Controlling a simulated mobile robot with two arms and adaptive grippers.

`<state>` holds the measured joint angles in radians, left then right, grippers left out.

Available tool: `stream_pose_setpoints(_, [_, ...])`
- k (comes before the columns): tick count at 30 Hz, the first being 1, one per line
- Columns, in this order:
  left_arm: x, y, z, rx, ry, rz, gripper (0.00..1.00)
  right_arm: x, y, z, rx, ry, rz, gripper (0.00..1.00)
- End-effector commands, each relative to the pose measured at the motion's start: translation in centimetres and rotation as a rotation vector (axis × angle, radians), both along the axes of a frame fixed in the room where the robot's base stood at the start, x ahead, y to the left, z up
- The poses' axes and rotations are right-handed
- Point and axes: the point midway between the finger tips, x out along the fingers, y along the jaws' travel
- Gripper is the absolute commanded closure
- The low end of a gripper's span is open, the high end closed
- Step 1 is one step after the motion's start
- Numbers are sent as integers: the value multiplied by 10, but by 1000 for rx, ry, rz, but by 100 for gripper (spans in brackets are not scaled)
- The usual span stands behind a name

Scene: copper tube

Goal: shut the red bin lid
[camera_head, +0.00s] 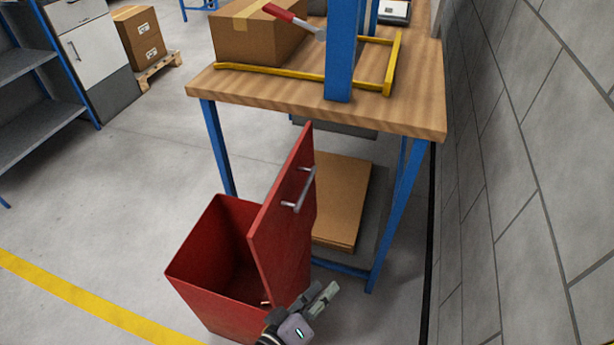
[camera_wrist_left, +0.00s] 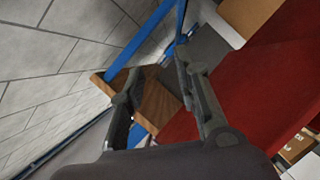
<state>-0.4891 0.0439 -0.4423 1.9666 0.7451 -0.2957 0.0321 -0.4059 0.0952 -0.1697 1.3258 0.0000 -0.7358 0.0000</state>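The red bin (camera_head: 200,292) stands on the floor at lower centre in the head view, with its dark inside showing. Its red lid (camera_head: 275,225) stands raised, nearly upright, along the bin's right side. A silver handle (camera_head: 302,190) is on the lid's right face. My left gripper (camera_head: 319,293) is low at the right of the bin, below the handle. In the left wrist view my left gripper (camera_wrist_left: 158,76) has its fingers apart with nothing held. A red surface (camera_wrist_left: 265,85) fills the right there; whether lid or bin wall I cannot tell. My right gripper is not shown.
A wooden-topped workbench (camera_head: 420,100) with blue legs stands behind the bin. Under it is a flat cardboard box (camera_head: 340,200). A grey block wall (camera_head: 530,150) closes off the right.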

Motion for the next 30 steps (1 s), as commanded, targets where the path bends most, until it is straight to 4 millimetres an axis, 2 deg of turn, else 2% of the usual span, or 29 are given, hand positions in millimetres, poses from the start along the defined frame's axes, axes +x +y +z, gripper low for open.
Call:
stream_pose_setpoints(1, [3,-6,34,-88,-17,38,70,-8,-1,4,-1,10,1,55])
stream_pose_setpoints(4, [11,-10,95,-309,-36,150,70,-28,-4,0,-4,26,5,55])
stream_pose_setpoints(6, [16,-5,140,-494,-26,260,70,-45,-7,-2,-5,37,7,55])
stream_pose_setpoints(9, [19,10,187,-756,42,444,70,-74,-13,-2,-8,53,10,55])
stream_pose_setpoints(10, [18,14,195,-822,73,499,70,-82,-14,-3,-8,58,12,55])
stream_pose_setpoints(12, [16,23,204,-950,152,618,70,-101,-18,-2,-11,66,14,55])
stream_pose_setpoints(15, [8,29,205,-1065,264,751,70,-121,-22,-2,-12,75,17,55])
stream_pose_setpoints(18, [1,30,200,-1123,344,833,70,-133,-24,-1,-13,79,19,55])
stream_pose_setpoints(22, [0,30,195,-1145,384,874,70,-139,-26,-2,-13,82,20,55])
stream_pose_setpoints(26, [14,30,191,-1145,382,876,70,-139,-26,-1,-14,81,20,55])
stream_pose_setpoints(30, [41,30,185,-1144,380,873,70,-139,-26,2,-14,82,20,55])
